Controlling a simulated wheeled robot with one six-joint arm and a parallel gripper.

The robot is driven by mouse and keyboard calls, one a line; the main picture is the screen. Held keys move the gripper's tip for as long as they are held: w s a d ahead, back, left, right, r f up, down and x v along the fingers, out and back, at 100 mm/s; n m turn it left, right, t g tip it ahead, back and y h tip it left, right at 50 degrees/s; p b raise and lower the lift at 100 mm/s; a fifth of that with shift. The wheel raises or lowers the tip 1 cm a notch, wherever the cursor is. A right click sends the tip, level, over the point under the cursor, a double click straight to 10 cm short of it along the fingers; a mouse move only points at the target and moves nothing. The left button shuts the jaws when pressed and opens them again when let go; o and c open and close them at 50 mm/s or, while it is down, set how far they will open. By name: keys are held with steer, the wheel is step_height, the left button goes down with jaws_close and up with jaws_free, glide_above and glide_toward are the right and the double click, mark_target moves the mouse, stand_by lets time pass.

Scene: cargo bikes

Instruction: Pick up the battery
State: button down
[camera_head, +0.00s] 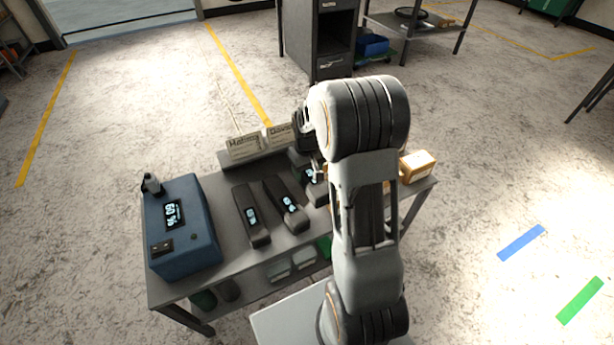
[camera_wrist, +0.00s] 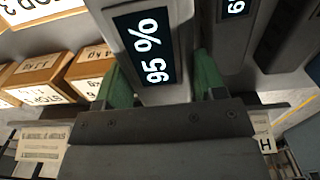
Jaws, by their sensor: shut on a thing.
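In the wrist view a grey battery (camera_wrist: 180,85) with a dark display reading 95 % lies between the two green fingers of my gripper (camera_wrist: 162,80). The fingers press on its two sides. In the head view my arm hides most of the gripper. A battery with a lit display (camera_head: 313,178) shows partly beside the arm. Two more dark batteries, a left one (camera_head: 250,214) and a middle one (camera_head: 286,204), lie side by side on the grey table (camera_head: 226,262). I cannot tell whether the held battery is clear of the table.
A blue box (camera_head: 190,235) with a lit percentage display stands at the table's left end. Name cards, one at left (camera_head: 243,147), stand along the back edge. An orange-brown carton (camera_head: 417,165) sits at the right end. Neighbouring batteries (camera_wrist: 290,35) are close beside the gripper.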

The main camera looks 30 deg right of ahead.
step_height(320, 180, up, 4)
steer(key=shift+w+r+p, duration=0.1)
steer(key=shift+r+p, duration=0.05)
steer(key=shift+p, duration=0.3)
steer(key=s+a+b, duration=0.2)
steer(key=s, duration=0.7)
steer(key=s+a+b, duration=0.1)
steer(key=s+a, duration=0.1)
steer(key=s, duration=0.8)
steer(key=shift+f+b, duration=0.25)
steer(key=shift+b, duration=0.15)
